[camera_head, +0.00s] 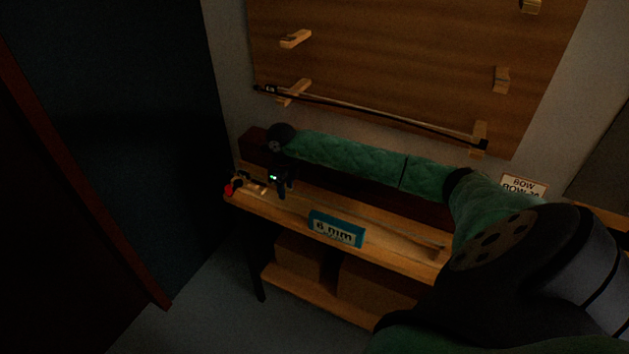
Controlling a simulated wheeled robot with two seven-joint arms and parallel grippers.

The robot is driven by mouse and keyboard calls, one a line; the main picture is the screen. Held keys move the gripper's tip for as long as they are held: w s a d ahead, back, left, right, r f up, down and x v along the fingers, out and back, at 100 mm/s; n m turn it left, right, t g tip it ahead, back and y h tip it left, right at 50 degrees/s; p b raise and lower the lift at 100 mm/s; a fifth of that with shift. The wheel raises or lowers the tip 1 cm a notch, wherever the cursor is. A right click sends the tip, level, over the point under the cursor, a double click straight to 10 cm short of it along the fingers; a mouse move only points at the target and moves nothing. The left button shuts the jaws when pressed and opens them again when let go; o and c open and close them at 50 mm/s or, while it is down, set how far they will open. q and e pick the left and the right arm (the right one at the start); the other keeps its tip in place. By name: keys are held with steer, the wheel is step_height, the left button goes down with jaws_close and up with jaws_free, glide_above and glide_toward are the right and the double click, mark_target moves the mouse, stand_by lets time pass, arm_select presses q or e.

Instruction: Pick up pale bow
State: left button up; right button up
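A thin pale bow (385,229) lies along the wooden bench top, running from near my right gripper toward the bench's right part. My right arm reaches in from the right in a green padded sleeve. My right gripper (281,190) points down over the left part of the bench, by the bow's left end. It is small and dark here, so I cannot tell whether its fingers are open or touch the bow. A second bow (375,118), with a dark stick, rests on the lower wall pegs. My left gripper is not in view.
A blue "6 mm" sign (336,229) stands at the bench's front edge. A small red item (229,189) sits at the bench's left end. A wooden peg board (400,55) hangs behind. Boxes (375,287) fill the lower shelf. The floor at left is clear.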

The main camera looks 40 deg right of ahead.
jaws_close()
steer(key=shift+r, duration=0.1)
stand_by(0.4)
